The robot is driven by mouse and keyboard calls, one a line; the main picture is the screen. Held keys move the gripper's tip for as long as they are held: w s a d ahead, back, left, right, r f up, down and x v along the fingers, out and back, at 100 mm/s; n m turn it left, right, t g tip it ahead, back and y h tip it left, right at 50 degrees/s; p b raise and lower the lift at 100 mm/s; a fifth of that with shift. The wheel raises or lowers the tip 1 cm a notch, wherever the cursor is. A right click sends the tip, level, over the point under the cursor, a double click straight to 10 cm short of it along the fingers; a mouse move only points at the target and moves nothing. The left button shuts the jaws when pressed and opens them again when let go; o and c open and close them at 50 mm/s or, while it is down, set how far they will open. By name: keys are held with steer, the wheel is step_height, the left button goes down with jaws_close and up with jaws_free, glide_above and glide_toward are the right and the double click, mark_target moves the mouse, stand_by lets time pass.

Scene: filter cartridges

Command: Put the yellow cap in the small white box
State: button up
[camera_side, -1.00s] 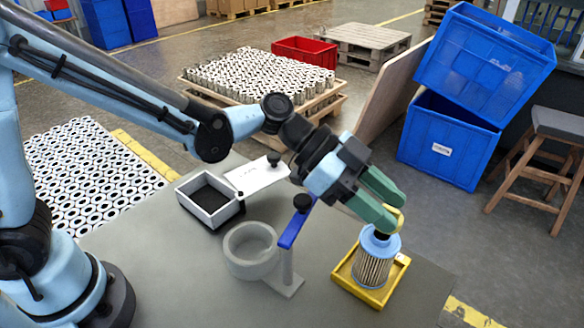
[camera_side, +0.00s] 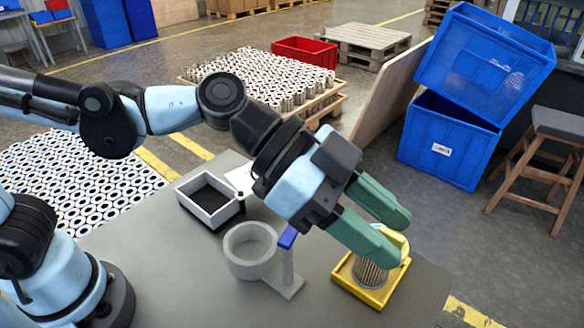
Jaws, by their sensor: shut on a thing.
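The yellow cap (camera_side: 402,245) is between the green fingertips of my gripper (camera_side: 395,236), which is shut on it. The fingers cover part of the cap. Below and behind the fingers, a pleated filter cartridge (camera_side: 369,273) stands in a yellow tray (camera_side: 378,300), and its top is hidden by the lower finger. I cannot tell how large the gap between cap and cartridge is. The small white box (camera_side: 211,219), open on top with a dark inside, stands on the grey table to the left of my gripper.
A grey round cup (camera_side: 250,265) and a grey stand with a blue top (camera_side: 288,275) are between the white box and the yellow tray. A white label card (camera_side: 240,178) lies behind the box, partly hidden by my arm.

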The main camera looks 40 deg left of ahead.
steer(key=w+a+n+t+y, duration=0.3)
steer(key=a+n+y, duration=0.1)
steer(key=a, duration=0.7)
steer(key=w+a+n+t+y, duration=0.3)
steer(key=a+n, duration=0.3)
steer(key=a, duration=0.5)
steer(key=w+a+n+t+y, duration=0.3)
steer(key=w+a+n+y, duration=0.1)
steer(key=a, duration=0.7)
steer(key=shift+r+n+y, duration=0.4)
steer(key=shift+n, duration=0.3)
steer(key=shift+w+f, duration=0.1)
